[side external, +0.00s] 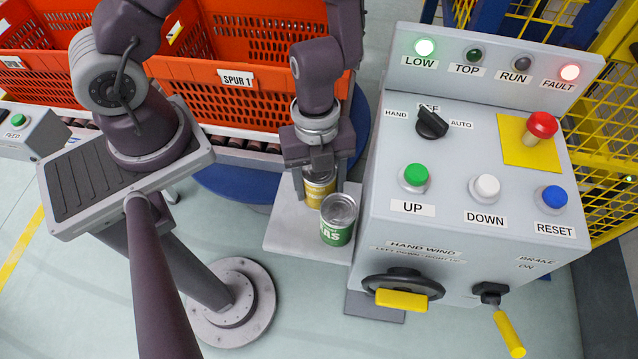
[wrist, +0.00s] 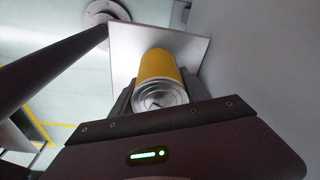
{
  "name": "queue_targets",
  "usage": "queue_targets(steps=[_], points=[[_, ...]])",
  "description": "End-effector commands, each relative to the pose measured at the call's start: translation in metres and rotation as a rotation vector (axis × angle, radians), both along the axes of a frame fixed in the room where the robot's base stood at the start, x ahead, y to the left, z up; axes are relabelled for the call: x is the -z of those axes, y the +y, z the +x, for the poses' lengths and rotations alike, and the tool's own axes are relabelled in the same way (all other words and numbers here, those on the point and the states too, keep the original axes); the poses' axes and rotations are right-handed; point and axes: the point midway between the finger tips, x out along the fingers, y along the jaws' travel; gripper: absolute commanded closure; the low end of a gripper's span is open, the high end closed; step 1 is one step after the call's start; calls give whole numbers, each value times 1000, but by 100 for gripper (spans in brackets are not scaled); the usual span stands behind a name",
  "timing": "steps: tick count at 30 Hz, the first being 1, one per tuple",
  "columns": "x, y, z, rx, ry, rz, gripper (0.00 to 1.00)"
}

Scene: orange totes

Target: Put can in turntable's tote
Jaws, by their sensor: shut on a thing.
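A yellow can (side external: 318,192) is between the fingers of my gripper (side external: 318,178), which is shut on it. The wrist view shows its silver top and yellow side (wrist: 158,70) between the fingers (wrist: 158,92). It is upright over a pale shelf plate (side external: 285,235); I cannot tell whether it touches the plate. A green can (side external: 338,225) with a silver lid stands close in front of it. An orange tote (side external: 210,115) labelled SPUR 1 sits behind my gripper, above a blue round turntable (side external: 235,188). The tote's inside is mostly hidden.
A grey control box (side external: 460,150) with buttons, a knob and a hand wheel (side external: 403,290) stands close to the right of the plate. Another orange tote (side external: 35,60) is at the far left. Yellow mesh fencing (side external: 610,160) is at the right. A roller conveyor (side external: 240,143) runs below the totes.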

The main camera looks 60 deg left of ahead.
Motion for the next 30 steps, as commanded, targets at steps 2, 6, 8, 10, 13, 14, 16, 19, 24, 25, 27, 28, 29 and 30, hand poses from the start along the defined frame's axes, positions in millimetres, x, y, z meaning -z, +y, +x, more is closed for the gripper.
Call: queue_targets(steps=[2,6,8,10,13,14,16,19,24,25,27,28,29,30], points=[[-15,1,1,-5,0,-2,100],[-60,1,2,-9,-4,-4,100],[-79,1,1,-6,-3,-2,100],[-101,2,2,-7,-5,-1,100],[-129,1,1,-5,-4,1,100],[-136,1,1,-4,-2,0,100],[-149,1,1,-3,-1,2,100],[-159,1,0,-14,1,1,100],[-147,8,11,-297,1,6,100],[-143,11,15,-379,0,5,100],[-133,18,27,-580,1,3,100],[-130,21,33,-663,0,2,100],[-126,25,39,-747,0,0,100],[-122,31,47,-859,1,0,100]])
